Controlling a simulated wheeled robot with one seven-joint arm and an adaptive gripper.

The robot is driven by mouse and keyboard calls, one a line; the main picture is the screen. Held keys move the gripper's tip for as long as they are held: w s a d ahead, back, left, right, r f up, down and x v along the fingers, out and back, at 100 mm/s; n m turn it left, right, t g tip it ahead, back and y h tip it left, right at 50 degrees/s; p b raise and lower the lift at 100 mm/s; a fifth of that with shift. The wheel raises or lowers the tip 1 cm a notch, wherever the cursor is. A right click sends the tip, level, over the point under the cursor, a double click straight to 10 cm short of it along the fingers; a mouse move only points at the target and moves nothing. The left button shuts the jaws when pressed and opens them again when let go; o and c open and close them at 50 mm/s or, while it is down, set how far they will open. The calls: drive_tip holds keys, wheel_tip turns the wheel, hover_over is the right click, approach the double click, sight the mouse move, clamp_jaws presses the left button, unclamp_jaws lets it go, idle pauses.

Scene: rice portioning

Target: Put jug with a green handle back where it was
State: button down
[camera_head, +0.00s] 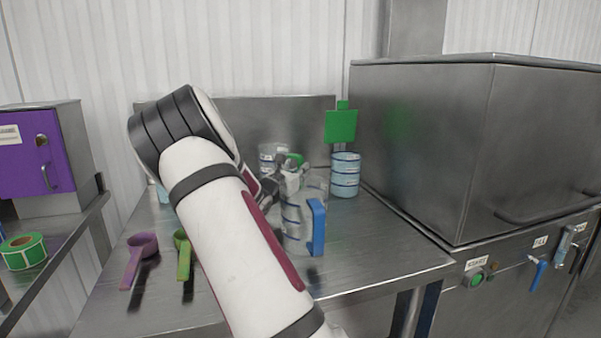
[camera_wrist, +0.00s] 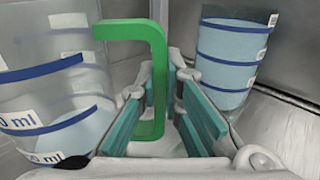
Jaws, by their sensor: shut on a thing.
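The jug with a green handle (camera_head: 267,153) is clear and stands towards the back of the steel table, partly hidden by my arm and gripper. My gripper (camera_head: 287,172) is at its handle. In the wrist view the green handle (camera_wrist: 156,75) rises between my gripper's teal finger pads (camera_wrist: 168,112), which are shut on it. Clear walls with blue bands and "ml" labels fill the left of that view; they overlap, so I cannot tell which belong to the held jug. Whether the jug's base touches the table is hidden.
A clear jug with a blue handle (camera_head: 317,228) stands nearer, beside my arm. A blue-banded container (camera_head: 345,175) stands right; it also shows in the wrist view (camera_wrist: 230,55). Purple (camera_head: 142,245) and green (camera_head: 183,255) scoops lie left. A large steel box (camera_head: 430,150) bounds the right side.

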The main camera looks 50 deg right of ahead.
drive_tip(key=c, duration=1.8)
unclamp_jaws()
drive_tip(key=shift+f, duration=0.1)
drive_tip(key=shift+o, duration=0.2)
drive_tip(key=shift+r, duration=0.2)
drive_tip(key=p+v, duration=0.1)
drive_tip(key=v, duration=1.1)
drive_tip(key=shift+p, duration=0.35)
drive_tip(key=shift+a+f, duration=0.1)
